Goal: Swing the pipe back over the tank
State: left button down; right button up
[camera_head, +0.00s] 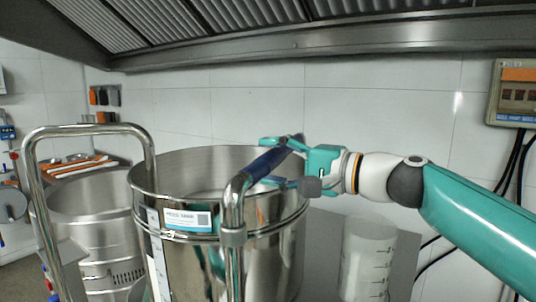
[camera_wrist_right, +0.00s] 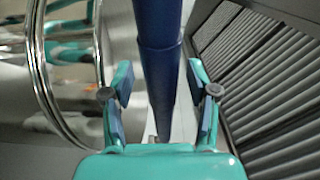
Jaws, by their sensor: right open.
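The pipe (camera_head: 233,215) is a bent chrome tube that rises in front of the large steel tank (camera_head: 180,258). Its blue sleeve (camera_head: 262,165) slants up to the right, across the tank's open top in the head view. My right gripper (camera_head: 272,163) is open, with its teal fingers on either side of the sleeve's upper part. In the right wrist view the blue sleeve (camera_wrist_right: 158,45) runs down between the two spread fingers (camera_wrist_right: 160,98), with gaps visible on both sides. My left gripper is not in view.
A chrome handle frame (camera_head: 85,130) stands left of the tank, by a second steel vessel (camera_head: 95,215). A translucent measuring jug (camera_head: 367,262) stands right of the tank. A ventilation hood (camera_head: 300,45) hangs above, and an electrical box (camera_head: 515,92) is on the right wall.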

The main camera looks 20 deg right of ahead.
jog(key=shift+w+a, duration=0.25)
jog(key=shift+c, duration=0.2)
jog(key=shift+f, duration=0.1)
grip_shut()
